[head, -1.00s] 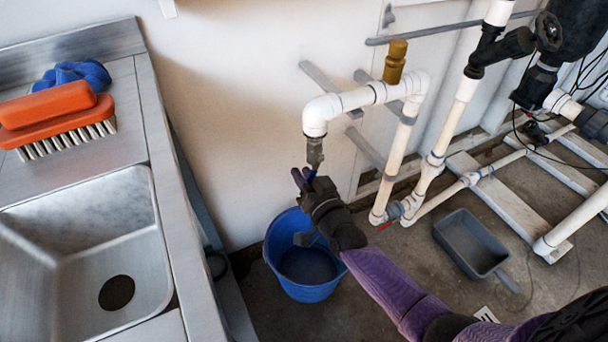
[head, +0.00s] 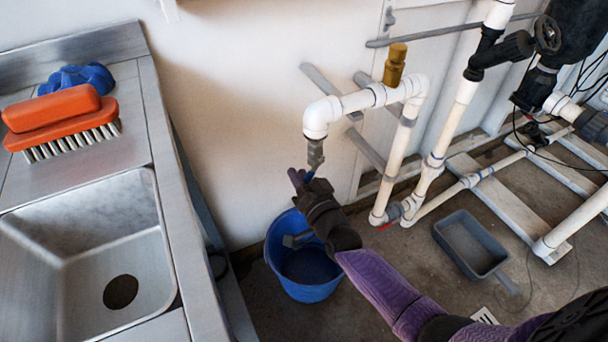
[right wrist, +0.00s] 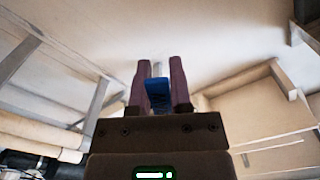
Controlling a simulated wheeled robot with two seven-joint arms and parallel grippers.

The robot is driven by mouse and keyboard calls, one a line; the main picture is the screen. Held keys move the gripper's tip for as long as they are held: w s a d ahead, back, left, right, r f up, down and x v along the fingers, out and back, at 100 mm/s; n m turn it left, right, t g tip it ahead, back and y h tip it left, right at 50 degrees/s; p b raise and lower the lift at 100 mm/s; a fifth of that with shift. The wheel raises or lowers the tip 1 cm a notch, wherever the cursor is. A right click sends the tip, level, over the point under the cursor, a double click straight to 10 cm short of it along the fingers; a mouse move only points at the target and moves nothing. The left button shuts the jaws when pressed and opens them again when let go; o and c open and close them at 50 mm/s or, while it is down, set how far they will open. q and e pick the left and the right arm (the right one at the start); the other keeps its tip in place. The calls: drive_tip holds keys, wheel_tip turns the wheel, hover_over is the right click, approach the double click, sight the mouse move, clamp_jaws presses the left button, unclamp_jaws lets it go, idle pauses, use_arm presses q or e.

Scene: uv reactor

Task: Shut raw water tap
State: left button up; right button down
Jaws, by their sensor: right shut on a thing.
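The raw water tap (head: 315,153) is a grey fitting at the lower end of the white pipe elbow, above the blue bucket. Its small blue handle (head: 309,175) is mostly hidden by my right gripper (head: 301,178) in the head view. In the right wrist view the blue handle (right wrist: 157,95) sits between the two purple fingers of my right gripper (right wrist: 160,80), which is shut on it. My left gripper is not in view.
The blue bucket (head: 305,270) stands on the floor below my right gripper. A steel sink (head: 90,245) with an orange brush (head: 60,120) and a blue cloth (head: 76,77) is at left. White pipes (head: 400,160) rise close to the right. A grey tray (head: 470,244) lies on the floor.

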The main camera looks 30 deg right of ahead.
use_arm(q)
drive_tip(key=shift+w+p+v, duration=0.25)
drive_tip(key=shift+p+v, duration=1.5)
drive_tip(key=shift+p, duration=0.1)
use_arm(e)
drive_tip(key=a+r+m, duration=0.3)
drive_tip(key=r+m, duration=0.2)
drive_tip(key=m, duration=0.6)
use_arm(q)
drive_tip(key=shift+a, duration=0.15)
use_arm(e)
drive_tip(key=shift+r+m, duration=0.15)
drive_tip(key=shift+m, duration=0.15)
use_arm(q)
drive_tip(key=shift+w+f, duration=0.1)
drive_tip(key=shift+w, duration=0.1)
use_arm(e)
drive_tip(key=c, duration=0.5)
unclamp_jaws()
drive_tip(key=shift+c, duration=0.2)
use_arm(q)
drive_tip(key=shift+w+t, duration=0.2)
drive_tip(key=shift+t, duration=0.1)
